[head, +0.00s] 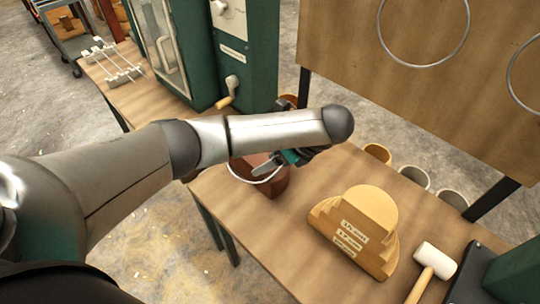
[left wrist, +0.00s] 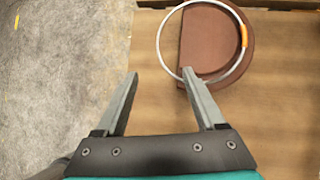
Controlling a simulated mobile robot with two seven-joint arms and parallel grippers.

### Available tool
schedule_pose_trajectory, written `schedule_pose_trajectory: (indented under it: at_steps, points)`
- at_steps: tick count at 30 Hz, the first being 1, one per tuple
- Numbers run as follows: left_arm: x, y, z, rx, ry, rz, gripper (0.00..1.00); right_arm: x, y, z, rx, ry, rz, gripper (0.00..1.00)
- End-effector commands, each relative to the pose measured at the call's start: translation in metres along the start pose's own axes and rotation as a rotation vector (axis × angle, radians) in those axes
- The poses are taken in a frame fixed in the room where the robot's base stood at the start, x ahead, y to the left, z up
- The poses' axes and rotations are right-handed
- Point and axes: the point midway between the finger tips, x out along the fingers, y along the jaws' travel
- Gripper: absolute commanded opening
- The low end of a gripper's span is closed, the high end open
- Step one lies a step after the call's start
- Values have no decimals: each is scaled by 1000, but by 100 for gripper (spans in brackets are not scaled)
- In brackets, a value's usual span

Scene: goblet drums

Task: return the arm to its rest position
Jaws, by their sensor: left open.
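My left arm (head: 120,185) reaches across the head view from the lower left, over the near edge of the wooden table. My left gripper (head: 265,168) hangs under its end, partly hidden by the forearm. In the left wrist view the left gripper (left wrist: 160,76) is open, with nothing between its fingers. A brown drum body (head: 272,187) stands on the table just below the gripper. In the left wrist view a metal ring (left wrist: 158,42) with an orange mark lies around or on the drum body (left wrist: 215,40). The right finger's tip appears close to the ring; contact cannot be told.
Several cups line the far edge. Green machines (head: 245,60) stand at the back. A board (head: 425,85) with rings rises behind. Open floor (head: 60,120) lies left.

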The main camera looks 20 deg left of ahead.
Motion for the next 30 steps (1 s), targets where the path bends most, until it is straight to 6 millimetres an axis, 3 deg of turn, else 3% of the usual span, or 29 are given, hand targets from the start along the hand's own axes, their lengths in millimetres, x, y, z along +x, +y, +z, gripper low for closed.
schedule_pose_trajectory:
  at_steps: [8, 11, 14, 21, 25, 30]
  points:
    - [-6, 1, -1, 1, 0, 1, 71, -3, 0, 0, 0, 0, 0, 50]
    - [-5, 3, -11, -2, 23, -7, 71, -3, 0, 0, 0, 0, 0, 50]
    - [-6, 11, -38, -23, 93, -29, 71, -3, 0, 0, 0, 0, 0, 50]
    - [-19, 45, -124, -202, 386, -79, 71, -3, 0, 0, 0, 0, 0, 50]
    - [-29, 64, -152, -357, 542, -72, 71, -3, 0, 0, 0, 0, 0, 50]
    - [-38, 88, -169, -606, 710, -30, 71, -3, 0, 0, 0, 0, 0, 50]
